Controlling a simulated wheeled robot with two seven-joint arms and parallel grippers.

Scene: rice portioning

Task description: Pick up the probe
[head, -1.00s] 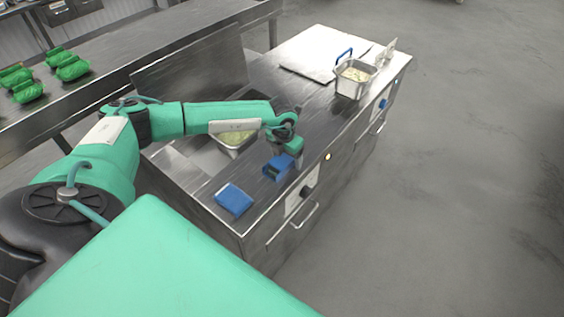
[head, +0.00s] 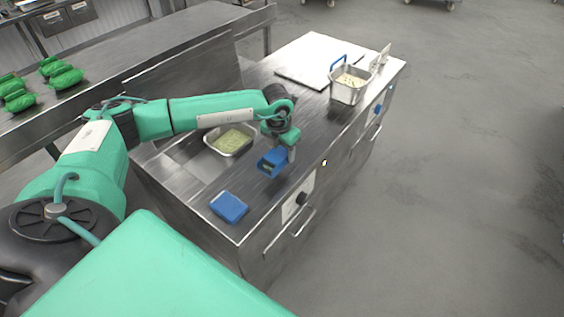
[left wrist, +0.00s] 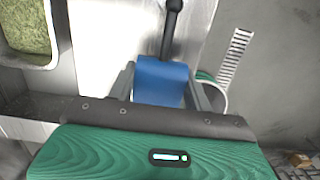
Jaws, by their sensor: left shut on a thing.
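The probe appears as a blue boxy body (head: 272,162) at my left gripper (head: 280,150) in the head view, above the steel counter's front part. In the left wrist view, the blue body (left wrist: 160,82) sits between the two grey fingers of my left gripper (left wrist: 165,88), which is shut on it. A black rod with a thicker end (left wrist: 171,10) shows just beyond the blue body; I cannot tell if it is joined to it. The fingers hide the sides of the blue body. My right gripper is not in view.
A blue flat block (head: 229,207) lies on the counter's near corner. A pan of pale green food (head: 231,141) is set in the counter, left of the gripper. A white board (head: 312,58) and steel container (head: 348,88) stand at the far end. Green packs (head: 62,77) lie on the left table.

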